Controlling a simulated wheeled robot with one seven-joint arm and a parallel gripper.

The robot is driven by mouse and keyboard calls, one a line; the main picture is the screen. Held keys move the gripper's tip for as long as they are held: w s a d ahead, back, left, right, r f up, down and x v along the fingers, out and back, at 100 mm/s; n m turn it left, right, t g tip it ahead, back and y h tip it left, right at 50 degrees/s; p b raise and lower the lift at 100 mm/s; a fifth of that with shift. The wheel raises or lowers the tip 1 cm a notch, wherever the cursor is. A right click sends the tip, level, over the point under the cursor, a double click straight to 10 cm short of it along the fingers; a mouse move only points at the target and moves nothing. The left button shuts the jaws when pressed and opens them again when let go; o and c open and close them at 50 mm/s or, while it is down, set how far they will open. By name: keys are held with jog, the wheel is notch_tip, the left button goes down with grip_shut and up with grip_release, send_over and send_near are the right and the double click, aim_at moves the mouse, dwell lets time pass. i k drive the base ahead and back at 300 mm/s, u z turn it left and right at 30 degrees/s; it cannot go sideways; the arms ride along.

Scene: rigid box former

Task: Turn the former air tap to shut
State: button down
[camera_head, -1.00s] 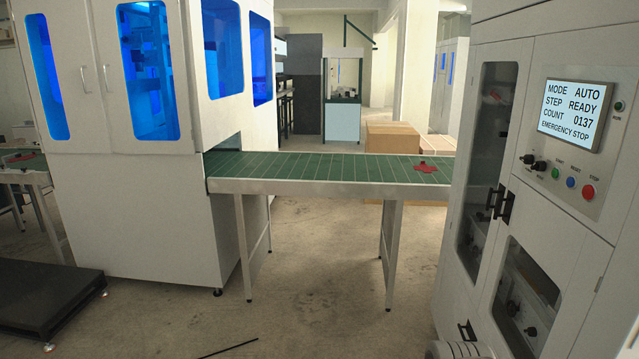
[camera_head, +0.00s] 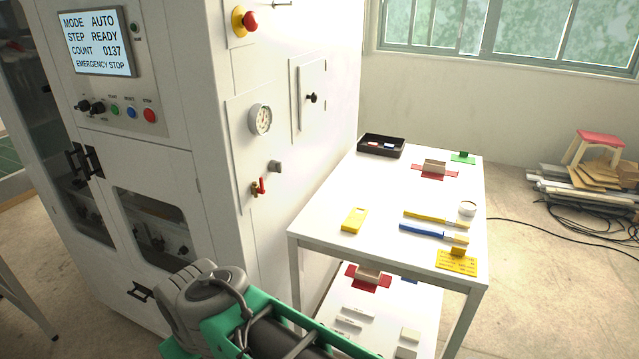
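The air tap (camera_head: 259,187) is on the side panel of the white former machine (camera_head: 290,60), below a round pressure gauge (camera_head: 260,119). It has a small brass body and a red lever. The lever looks roughly upright, but it is too small to tell whether the tap is open or shut. Parts of my arm, grey and green, show at the bottom, below the tap and apart from it. My gripper's fingers are not in view.
A red emergency button (camera_head: 250,21) is above the gauge. Boards and cables lie on the floor at right.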

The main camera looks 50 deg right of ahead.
aim_at(261, 190)
jog(key=z, duration=0.45)
jog(key=k, duration=0.35)
jog(key=z, duration=0.45)
jog(key=i, duration=0.5)
